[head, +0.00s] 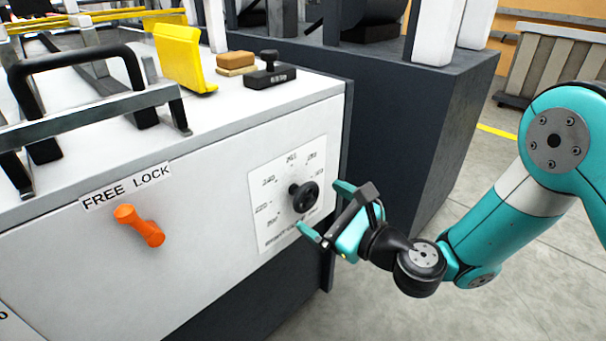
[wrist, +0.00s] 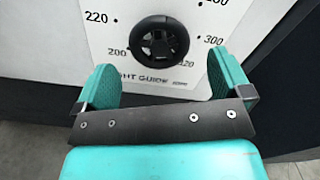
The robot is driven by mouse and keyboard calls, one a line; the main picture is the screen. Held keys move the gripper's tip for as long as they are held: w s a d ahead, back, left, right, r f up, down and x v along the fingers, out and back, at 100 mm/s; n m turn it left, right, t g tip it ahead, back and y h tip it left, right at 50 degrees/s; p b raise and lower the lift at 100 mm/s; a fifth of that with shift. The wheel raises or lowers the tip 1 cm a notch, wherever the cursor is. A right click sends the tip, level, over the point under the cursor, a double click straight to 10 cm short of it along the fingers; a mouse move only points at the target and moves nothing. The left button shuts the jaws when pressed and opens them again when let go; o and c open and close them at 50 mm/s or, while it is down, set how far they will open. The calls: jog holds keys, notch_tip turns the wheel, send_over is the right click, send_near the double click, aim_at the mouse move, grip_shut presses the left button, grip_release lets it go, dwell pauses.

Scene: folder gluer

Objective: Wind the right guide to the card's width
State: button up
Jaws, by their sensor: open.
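The right guide's black winding knob (head: 304,196) sits on a white dial plate (head: 265,215) with numbers around it, on the machine's front panel. In the wrist view the knob (wrist: 159,40) is just beyond my fingertips, and the plate (wrist: 105,50) reads "RIGHT GUIDE" in part, with 220, 200, 300 and 320 or 420 showing. My gripper (head: 322,208) is open in front of the knob, its teal fingers apart; they also show in the wrist view (wrist: 163,84). Nothing is between the fingers. The knob's pointer setting cannot be read. I cannot make out the card.
An orange lever (head: 139,226) stands under the "FREE LOCK" label (head: 126,186), left of the dial. On the machine top are a black handle (head: 75,58), a yellow piece (head: 183,58), a brown block (head: 236,63) and a black stamp (head: 270,72). Open floor lies right.

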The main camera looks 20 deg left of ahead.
aim_at(310, 200)
jog(key=x, duration=0.6)
jog(key=shift+d, duration=0.1)
jog(key=shift+c, duration=0.2)
jog(key=c, duration=0.9)
